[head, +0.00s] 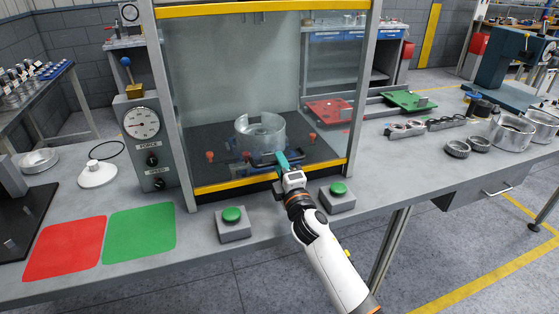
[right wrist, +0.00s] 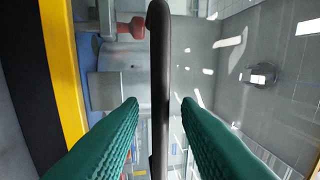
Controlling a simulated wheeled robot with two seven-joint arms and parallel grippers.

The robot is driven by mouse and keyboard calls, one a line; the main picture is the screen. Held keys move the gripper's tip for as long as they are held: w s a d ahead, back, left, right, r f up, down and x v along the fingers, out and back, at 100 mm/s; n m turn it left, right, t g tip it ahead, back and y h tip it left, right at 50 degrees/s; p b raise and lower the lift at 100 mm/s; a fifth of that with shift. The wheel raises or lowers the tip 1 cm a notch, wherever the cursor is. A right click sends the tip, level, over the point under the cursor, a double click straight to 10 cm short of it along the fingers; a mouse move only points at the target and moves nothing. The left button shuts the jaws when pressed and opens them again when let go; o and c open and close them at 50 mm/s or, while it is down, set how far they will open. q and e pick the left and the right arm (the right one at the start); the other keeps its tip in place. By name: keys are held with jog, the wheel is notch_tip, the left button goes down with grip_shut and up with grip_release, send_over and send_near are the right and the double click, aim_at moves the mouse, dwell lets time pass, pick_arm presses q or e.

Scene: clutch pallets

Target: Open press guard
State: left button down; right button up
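The press guard is a clear panel with a yellow top bar (head: 250,9) and a yellow bottom bar (head: 235,184). The panel is down in front of the press, with its bottom bar low, near the bench top. My right gripper (head: 282,161) is at the lower part of the guard, right of its middle. In the right wrist view a dark handle bar (right wrist: 160,60) runs between the two green fingers (right wrist: 160,108). A gap shows on each side of the bar, so the gripper is open around it. My left gripper is not in view.
Green buttons on grey boxes stand left (head: 232,215) and right (head: 338,188) of my right arm. A gauge panel (head: 143,125) stands left of the guard. Red (head: 65,248) and green (head: 140,232) mats lie at the front left.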

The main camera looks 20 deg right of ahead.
jog(key=shift+w+r, duration=0.15)
jog(key=shift+w, duration=0.55)
grip_shut()
